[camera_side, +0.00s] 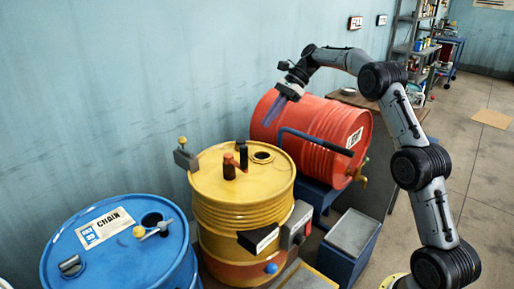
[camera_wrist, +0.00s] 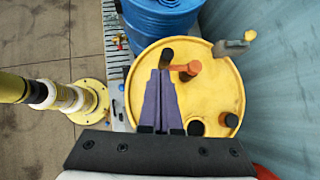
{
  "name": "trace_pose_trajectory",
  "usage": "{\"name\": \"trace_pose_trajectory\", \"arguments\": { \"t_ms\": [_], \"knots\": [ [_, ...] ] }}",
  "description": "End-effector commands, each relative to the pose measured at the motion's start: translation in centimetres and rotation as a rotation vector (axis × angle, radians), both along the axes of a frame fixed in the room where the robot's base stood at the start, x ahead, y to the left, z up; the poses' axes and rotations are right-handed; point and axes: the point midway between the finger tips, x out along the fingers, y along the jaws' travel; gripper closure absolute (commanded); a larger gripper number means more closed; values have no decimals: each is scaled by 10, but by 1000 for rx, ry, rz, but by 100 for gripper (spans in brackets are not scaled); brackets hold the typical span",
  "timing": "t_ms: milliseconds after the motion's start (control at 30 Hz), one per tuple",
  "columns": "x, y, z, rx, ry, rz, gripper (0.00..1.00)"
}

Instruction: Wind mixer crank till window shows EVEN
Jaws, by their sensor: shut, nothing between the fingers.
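The yellow drum (camera_side: 245,205) stands upright in the middle of the side view. The mixer crank (camera_side: 236,164) on its lid has a dark knob and a short red-brown arm. In the wrist view the crank (camera_wrist: 186,68) shows orange, with its black knob (camera_wrist: 166,57) just beyond my fingertips. My gripper (camera_side: 268,121) is shut and empty, its purple fingers pointing down above the drum's far right side, apart from the crank. It also shows in the wrist view (camera_wrist: 159,73). A dark box with a pale label (camera_side: 259,240) sits on the drum's front; I cannot read it.
A red drum (camera_side: 300,120) lies on its side behind, with a blue bent bar (camera_side: 315,142) before it. A blue drum (camera_side: 115,245) stands at front left. A grey block with a yellow knob (camera_side: 186,158) rises at the yellow lid's left rim. The lid has an open hole (camera_side: 263,156).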

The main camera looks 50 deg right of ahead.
Motion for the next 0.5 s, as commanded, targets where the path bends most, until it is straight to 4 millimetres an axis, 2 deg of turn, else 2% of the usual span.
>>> {"name": "trace_pose_trajectory", "arguments": {
  "t_ms": [33,100,200,333,500],
  "knots": [
    [-5,-23,-11,41,20,-62,100],
    [-13,-45,-21,64,35,-108,100],
    [-20,-64,-28,71,45,-143,100],
    [-21,-66,-31,70,44,-154,100],
    [-15,-50,-47,69,46,-150,100]
  ]
}}
